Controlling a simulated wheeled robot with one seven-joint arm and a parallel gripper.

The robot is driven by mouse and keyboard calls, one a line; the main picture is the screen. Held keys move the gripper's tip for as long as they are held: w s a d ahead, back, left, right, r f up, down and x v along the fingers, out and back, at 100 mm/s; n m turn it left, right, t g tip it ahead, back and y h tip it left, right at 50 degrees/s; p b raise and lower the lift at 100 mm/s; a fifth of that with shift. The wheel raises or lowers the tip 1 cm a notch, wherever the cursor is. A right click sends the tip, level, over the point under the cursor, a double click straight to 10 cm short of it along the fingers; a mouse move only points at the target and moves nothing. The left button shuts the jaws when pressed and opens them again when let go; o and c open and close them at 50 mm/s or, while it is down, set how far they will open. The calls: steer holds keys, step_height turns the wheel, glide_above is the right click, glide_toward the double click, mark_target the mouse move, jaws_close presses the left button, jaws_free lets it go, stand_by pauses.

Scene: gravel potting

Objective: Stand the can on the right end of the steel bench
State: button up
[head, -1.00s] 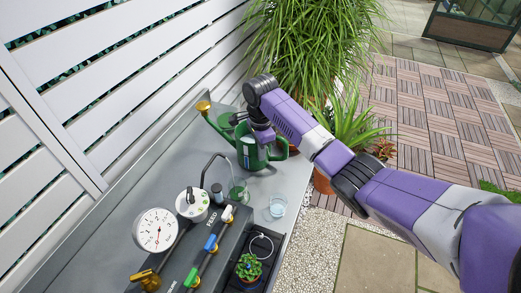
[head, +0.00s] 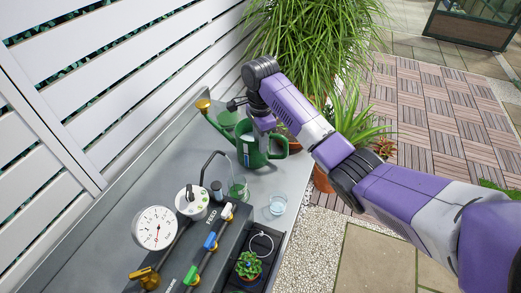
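The green watering can (head: 250,155) is upright at the far end of the grey steel bench (head: 180,138). Its long spout reaches up and left to a brass rose (head: 203,104), and its loop handle is on the right. My gripper (head: 265,130) points down over the can's top, at its handle side, and overlaps it in the view. The fingers are small and partly hidden, so I cannot tell whether they are open, shut or touching the can. Whether the can's base rests on the bench is also unclear.
A green-tinted vessel (head: 228,118) stands behind the can. Nearer are a clear beaker (head: 238,189) under a bent pipe, a small glass (head: 277,205), a round gauge (head: 155,228), a valve panel and a potted succulent (head: 248,265). A white slatted fence (head: 100,85) lines the left; tall plants stand beyond.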

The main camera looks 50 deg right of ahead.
step_height(320, 180, up, 8)
steer(key=p, duration=0.3)
stand_by(0.6)
